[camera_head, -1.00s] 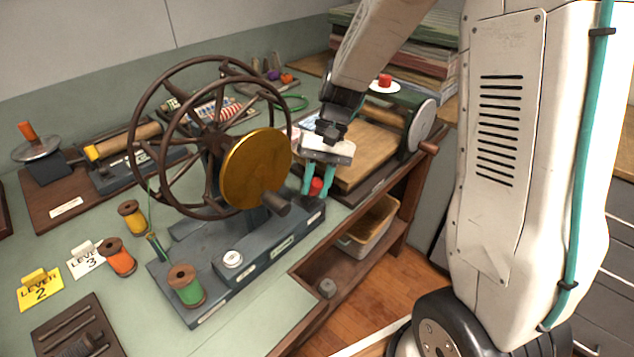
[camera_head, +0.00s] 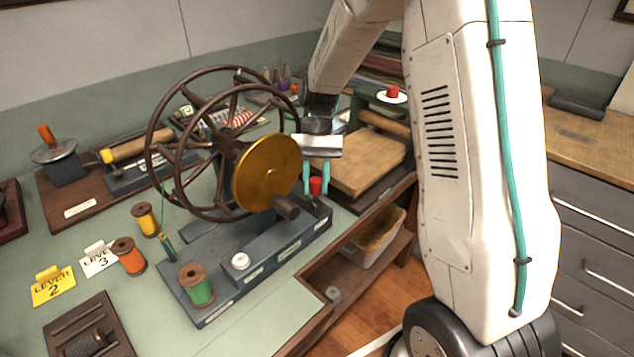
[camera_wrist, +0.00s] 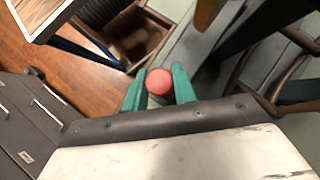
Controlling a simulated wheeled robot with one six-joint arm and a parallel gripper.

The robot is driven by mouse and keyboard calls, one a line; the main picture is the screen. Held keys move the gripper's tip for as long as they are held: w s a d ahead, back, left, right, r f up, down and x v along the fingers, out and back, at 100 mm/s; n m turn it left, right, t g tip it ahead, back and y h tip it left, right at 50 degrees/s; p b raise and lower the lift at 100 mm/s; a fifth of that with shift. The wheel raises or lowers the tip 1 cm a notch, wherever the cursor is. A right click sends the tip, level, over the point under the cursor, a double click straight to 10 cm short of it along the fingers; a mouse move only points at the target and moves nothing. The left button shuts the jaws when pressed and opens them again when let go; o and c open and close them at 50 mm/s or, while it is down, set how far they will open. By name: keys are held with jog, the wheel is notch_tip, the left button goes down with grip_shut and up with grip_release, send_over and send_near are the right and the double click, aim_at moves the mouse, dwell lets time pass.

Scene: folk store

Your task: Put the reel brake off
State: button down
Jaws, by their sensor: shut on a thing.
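The reel is a large dark spoked wheel (camera_head: 193,150) with a brass disc (camera_head: 266,170), mounted on a dark grey base (camera_head: 225,290). A red-topped knob (camera_head: 316,185), which looks like the brake lever's top, stands at the right end of that base. My gripper (camera_head: 316,180) has its two teal fingers around the knob, one on each side. In the wrist view the round red top (camera_wrist: 159,82) sits between the teal fingers of my gripper (camera_wrist: 160,88), which are shut on it. The lower part of the lever is mostly hidden.
A wooden board press (camera_head: 365,160) stands close behind my gripper. Thread spools, such as a green one (camera_head: 197,285), and yellow (camera_head: 53,287) and white (camera_head: 98,260) lever cards are at the left. A bin (camera_head: 372,240) sits on the shelf below.

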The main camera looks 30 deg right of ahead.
jog(key=c, duration=1.1)
grip_release()
